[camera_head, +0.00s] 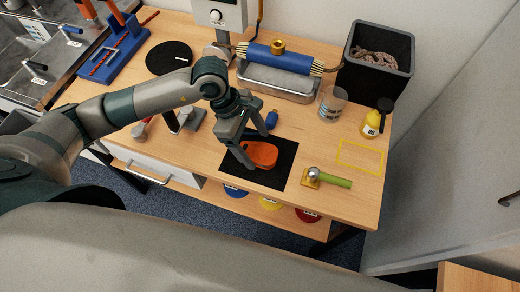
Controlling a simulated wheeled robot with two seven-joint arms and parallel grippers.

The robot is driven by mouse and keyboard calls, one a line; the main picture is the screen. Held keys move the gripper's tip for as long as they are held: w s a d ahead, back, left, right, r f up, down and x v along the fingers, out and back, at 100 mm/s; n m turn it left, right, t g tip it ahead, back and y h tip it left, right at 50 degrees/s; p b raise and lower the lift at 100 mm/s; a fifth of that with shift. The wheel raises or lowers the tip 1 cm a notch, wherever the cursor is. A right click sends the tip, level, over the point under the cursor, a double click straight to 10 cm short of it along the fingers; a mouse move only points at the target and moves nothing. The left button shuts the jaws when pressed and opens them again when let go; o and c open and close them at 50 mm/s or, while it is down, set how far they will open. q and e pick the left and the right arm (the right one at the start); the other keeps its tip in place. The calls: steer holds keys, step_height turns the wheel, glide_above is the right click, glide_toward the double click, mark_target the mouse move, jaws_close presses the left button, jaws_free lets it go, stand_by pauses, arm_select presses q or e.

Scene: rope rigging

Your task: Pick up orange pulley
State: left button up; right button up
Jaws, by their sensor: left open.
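The orange pulley (264,155) lies on a black mat (275,178) on the wooden table. My left gripper (254,151) is open and points down at the pulley, its fingers reaching to the pulley's left and upper side. Part of the pulley is hidden by the gripper, and I cannot tell whether the fingers touch it. My right gripper is not in view.
A ball-topped tool with a green handle (335,181) lies right of the mat. A blue object (271,119) is just behind the gripper. The yellow-outlined area (360,157) is empty.

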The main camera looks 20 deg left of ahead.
arm_select(q)
steer(key=shift+x, duration=0.9)
steer(key=c, duration=1.4)
